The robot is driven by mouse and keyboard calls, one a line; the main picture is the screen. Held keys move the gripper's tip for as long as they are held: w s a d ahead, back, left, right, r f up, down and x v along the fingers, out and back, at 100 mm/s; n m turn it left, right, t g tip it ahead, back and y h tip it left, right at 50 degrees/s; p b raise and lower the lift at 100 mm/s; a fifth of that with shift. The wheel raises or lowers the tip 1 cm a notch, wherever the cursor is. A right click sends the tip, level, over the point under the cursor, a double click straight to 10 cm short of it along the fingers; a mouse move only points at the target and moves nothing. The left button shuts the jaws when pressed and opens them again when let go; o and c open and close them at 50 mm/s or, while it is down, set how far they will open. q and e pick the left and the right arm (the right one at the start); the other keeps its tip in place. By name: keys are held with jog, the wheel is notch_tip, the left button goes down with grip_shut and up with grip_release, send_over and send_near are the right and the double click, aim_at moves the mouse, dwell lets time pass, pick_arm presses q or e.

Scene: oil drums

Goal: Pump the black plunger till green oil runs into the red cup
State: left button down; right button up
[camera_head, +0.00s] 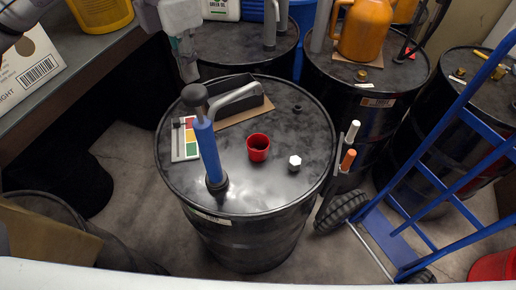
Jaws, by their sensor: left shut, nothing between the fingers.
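A blue pump (209,150) stands upright on the near black drum (285,115). Its black plunger (194,96) tops a short dark rod, so the knob sits above the blue barrel. A grey spout (236,98) reaches to the right from the pump. The small red cup (258,147) stands on the drum lid, right of the barrel and nearer than the spout's end. Its inside looks dark red; no green oil shows. My left gripper (189,72) hangs just beyond the plunger knob in the picture, shut and empty; contact cannot be told. My right gripper is out of view.
A colour label card (184,139), a black tray (236,92) and a white cap (295,162) are on the lid. More drums stand behind, one with an orange jug (364,30). A blue hand truck (440,150) stands right. A table edge with a box (25,65) is left.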

aim_at(193, 91)
pick_arm(q)
jog(key=shift+f, duration=0.1)
notch_tip(193, 91, down, 7)
jog(key=b, duration=0.6)
jog(key=shift+r+p, duration=2.15)
jog(key=shift+r, duration=1.5)
notch_tip(193, 91, up, 5)
jog(key=p, duration=0.3)
